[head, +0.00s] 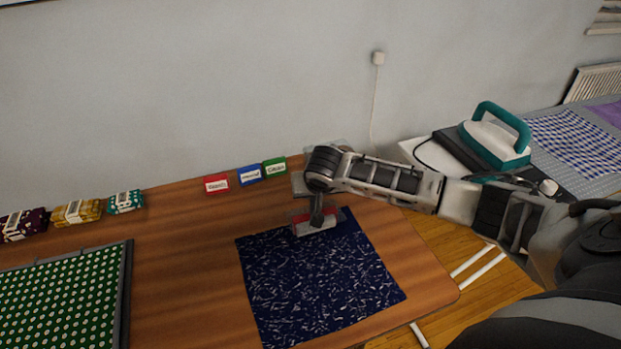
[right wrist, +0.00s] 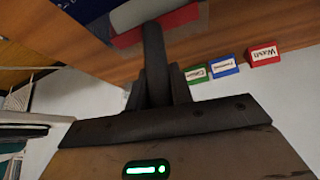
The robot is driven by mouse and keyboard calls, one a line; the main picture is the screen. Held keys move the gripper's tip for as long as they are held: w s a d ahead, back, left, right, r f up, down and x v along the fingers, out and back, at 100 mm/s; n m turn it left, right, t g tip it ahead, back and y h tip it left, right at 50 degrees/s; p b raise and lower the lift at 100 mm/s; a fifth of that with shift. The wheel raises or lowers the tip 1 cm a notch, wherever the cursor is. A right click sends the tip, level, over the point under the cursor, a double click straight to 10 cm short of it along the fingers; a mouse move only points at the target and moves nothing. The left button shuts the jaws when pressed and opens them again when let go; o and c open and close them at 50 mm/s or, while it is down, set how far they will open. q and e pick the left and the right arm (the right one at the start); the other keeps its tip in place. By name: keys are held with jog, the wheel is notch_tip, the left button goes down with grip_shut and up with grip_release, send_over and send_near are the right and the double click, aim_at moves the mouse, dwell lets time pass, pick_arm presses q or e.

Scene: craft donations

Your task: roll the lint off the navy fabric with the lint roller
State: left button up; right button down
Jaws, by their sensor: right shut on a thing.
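The navy fabric (head: 325,285) lies flat on the wooden table, with white lint scattered over nearly all of it. My right gripper (head: 317,202) is above the fabric's far edge, shut on the dark handle of the lint roller (head: 316,224). The roller has a pale cylinder and red parts, and sits at the fabric's far edge; I cannot tell whether it touches the cloth. In the right wrist view the handle (right wrist: 154,60) stands between my fingers (right wrist: 160,88), with the pale and red head at the top beside navy cloth (right wrist: 85,8). My left gripper is not in view.
Red (head: 217,184), blue (head: 250,175) and green (head: 275,167) label blocks stand along the table's back edge. A green patterned cloth in a dark frame (head: 125,295) and folded fabric bundles (head: 77,212) are at left. An iron (head: 497,138) stands at right. Bare table lies left of the fabric.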

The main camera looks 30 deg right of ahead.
jog(key=s+a, duration=0.3)
jog(key=s, duration=0.9)
jog(key=s+a, duration=0.3)
jog(key=s, duration=1)
jog(key=shift+s, duration=0.15)
